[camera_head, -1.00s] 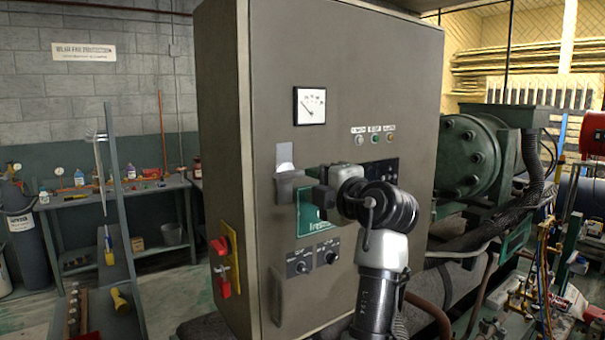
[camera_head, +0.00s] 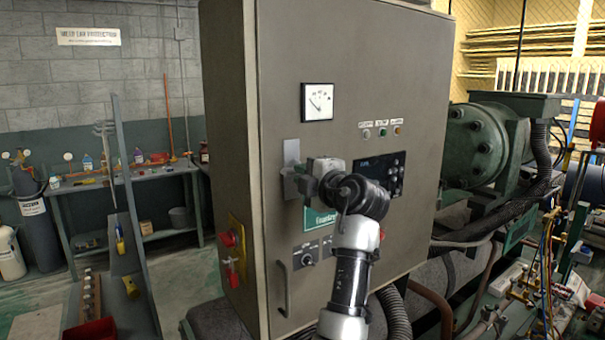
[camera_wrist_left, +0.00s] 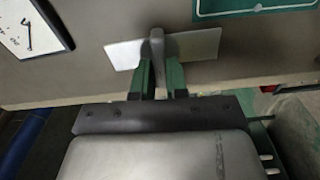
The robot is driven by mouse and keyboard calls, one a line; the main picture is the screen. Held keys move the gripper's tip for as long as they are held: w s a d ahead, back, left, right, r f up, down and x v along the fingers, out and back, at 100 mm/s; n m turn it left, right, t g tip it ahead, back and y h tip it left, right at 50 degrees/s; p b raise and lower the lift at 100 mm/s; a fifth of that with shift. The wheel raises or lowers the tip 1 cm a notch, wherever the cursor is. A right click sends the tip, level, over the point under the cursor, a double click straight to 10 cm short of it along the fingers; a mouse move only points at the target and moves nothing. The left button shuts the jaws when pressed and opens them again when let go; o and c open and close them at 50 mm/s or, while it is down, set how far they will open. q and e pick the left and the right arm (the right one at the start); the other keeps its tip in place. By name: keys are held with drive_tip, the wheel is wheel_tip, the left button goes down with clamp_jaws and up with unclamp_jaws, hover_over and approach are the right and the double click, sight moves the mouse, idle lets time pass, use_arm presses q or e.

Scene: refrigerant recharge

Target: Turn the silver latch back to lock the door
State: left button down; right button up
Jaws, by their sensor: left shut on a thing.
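The silver latch is a flat plate (camera_head: 291,153) near the left edge of the grey cabinet door (camera_head: 390,50), below the round-needle gauge. The plate stands upright in the head view. My left gripper (camera_head: 292,185) is at the latch and hides its lower part. In the left wrist view the plate (camera_wrist_left: 201,45) runs crosswise, with a raised grip (camera_wrist_left: 157,44) in its middle. The green fingers of my left gripper (camera_wrist_left: 160,76) are shut on that grip. The door looks flush with the cabinet. My right gripper is not in view.
Below the latch are a green label (camera_head: 318,218), knobs (camera_head: 304,260) and a door handle (camera_head: 282,289). A red and yellow switch (camera_head: 232,258) sits on the cabinet's left side. Green machinery and hoses (camera_head: 480,145) crowd the right. A workbench (camera_head: 130,180) stands behind left.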

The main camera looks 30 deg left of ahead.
use_arm(q)
drive_tip(key=m, duration=0.3)
drive_tip(key=shift+m, duration=0.4)
drive_tip(key=shift+p, duration=0.3)
drive_tip(key=shift+m+p, duration=0.5)
drive_tip(key=shift+m, duration=1.8)
